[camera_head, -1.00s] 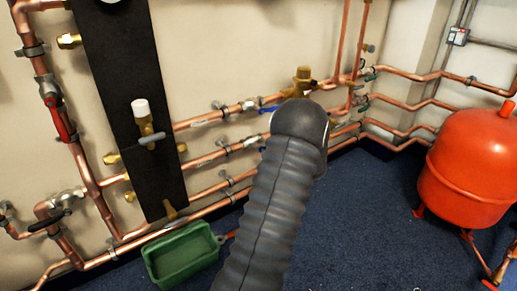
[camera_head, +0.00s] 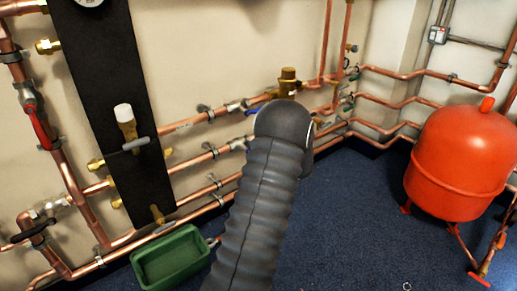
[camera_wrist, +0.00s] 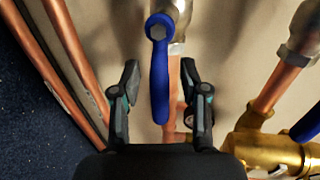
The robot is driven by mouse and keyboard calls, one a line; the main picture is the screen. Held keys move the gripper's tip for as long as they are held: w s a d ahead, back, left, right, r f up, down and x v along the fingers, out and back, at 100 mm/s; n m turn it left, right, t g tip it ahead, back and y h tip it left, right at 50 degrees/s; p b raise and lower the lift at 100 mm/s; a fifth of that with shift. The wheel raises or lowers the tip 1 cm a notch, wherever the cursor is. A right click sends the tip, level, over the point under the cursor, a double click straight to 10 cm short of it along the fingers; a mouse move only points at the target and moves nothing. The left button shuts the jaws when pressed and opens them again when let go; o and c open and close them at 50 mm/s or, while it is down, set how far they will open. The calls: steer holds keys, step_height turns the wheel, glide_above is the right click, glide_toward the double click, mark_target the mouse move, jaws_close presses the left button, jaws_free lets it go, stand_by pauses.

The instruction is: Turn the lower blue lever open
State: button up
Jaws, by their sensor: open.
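A blue lever (camera_wrist: 161,85) hangs from a valve in the wrist view, its bolted end at the top and its handle reaching down. My gripper (camera_wrist: 160,78) is open, with one finger on each side of this lever; I see a gap on both sides. A second blue handle (camera_wrist: 309,126) shows at the right edge of the wrist view. In the head view, a blue lever (camera_head: 250,112) shows on the upper pipe, left of my arm. My arm hides the gripper and the area of the lower valve there.
Copper pipes (camera_wrist: 75,50) run close to my left finger in the wrist view. A brass fitting (camera_wrist: 270,150) stands at the lower right. In the head view, a green tub (camera_head: 172,260) and a red tank (camera_head: 460,165) stand on the blue floor.

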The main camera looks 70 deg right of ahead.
steer(key=v, duration=1.1)
steer(key=shift+s+a, duration=0.3)
steer(key=shift+r, duration=0.1)
